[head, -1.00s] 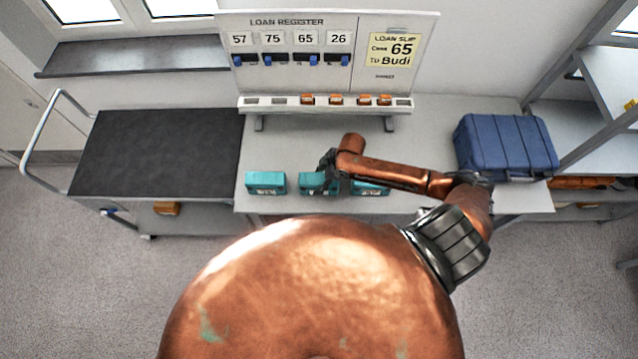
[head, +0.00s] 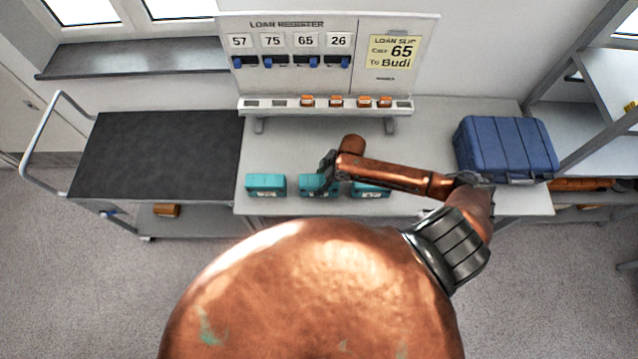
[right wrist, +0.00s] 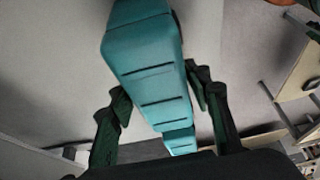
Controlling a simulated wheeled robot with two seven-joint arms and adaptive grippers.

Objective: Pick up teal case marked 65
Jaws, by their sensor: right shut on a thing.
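Three teal cases stand in a row along the front of the table: a left case (head: 266,186), a middle case (head: 311,188) and a right case (head: 370,191). Their markings are too small to read. My right gripper (head: 328,176) is at the middle case and shut on it. In the right wrist view the teal case (right wrist: 150,62) lies between the two fingers of my right gripper (right wrist: 160,92). My right arm partly hides the right case. My left gripper is not in view.
A loan register board (head: 290,80) stands behind, with a yellow slip (head: 391,52) reading case 65 to Budi. A blue hard case (head: 505,147) stands at the table's right. A dark-topped trolley (head: 160,150) adjoins the left. The table between cases and board is clear.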

